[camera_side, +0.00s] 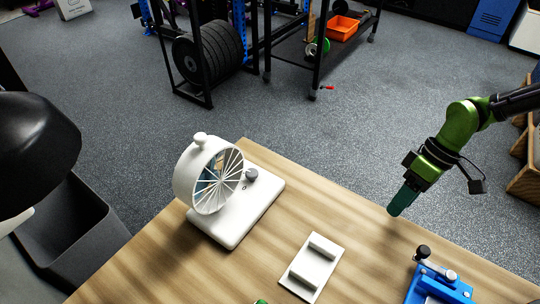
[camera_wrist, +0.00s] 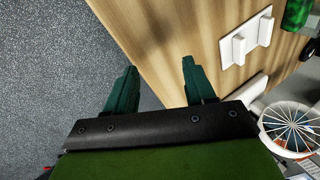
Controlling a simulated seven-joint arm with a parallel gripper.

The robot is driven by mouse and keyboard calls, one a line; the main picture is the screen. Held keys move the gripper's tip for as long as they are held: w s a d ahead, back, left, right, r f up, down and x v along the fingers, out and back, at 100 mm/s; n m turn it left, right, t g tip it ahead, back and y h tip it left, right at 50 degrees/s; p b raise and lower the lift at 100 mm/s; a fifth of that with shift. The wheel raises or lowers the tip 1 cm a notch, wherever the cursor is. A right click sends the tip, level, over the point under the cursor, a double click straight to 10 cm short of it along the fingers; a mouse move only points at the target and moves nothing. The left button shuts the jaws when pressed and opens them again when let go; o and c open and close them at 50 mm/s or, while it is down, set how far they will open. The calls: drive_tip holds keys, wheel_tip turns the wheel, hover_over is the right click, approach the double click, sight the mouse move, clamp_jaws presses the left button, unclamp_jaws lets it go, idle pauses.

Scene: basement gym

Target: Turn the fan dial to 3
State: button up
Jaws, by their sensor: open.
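A white fan (camera_side: 210,175) with a round spoked cage stands on a flat white base at the table's far left corner in the side view. A grey round dial (camera_side: 252,174) sits on the base just right of the cage; its setting is too small to read. The fan (camera_wrist: 289,127) also shows at the right edge of the wrist view. My gripper (camera_side: 397,212) is near the table's far edge, well right of the fan. In the wrist view its two green fingers (camera_wrist: 155,75) are apart with nothing between them.
A white block with two ridges (camera_side: 312,266) lies on the wooden table (camera_side: 320,215) between the fan and a blue device (camera_side: 437,285) at the right. A green object (camera_wrist: 298,14) shows in the wrist view.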

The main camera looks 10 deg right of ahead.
sight(253, 172)
idle(0.3)
wheel_tip(253, 172, up, 11)
drive_tip(key=w+a+f+n+y, duration=0.2)
drive_tip(key=w+a+f+n, duration=0.2)
drive_tip(key=a+f+n, duration=0.2)
drive_tip(key=w+a+r+n+t+y, duration=0.4)
drive_tip(key=w+a+r+y, duration=0.2)
drive_tip(key=y, duration=0.1)
drive_tip(key=w+a+f, duration=0.1)
drive_tip(key=a+f, duration=0.3)
drive_tip(key=a, duration=0.1)
drive_tip(key=w+a+f, duration=0.1)
drive_tip(key=a+f, duration=0.2)
drive_tip(key=a, duration=0.2)
drive_tip(key=w+a+f, duration=0.1)
drive_tip(key=a+f, duration=0.3)
drive_tip(key=a, duration=0.1)
drive_tip(key=shift+w+a+f, duration=0.15)
drive_tip(key=shift+a+f, duration=0.1)
drive_tip(key=shift+f, duration=0.1)
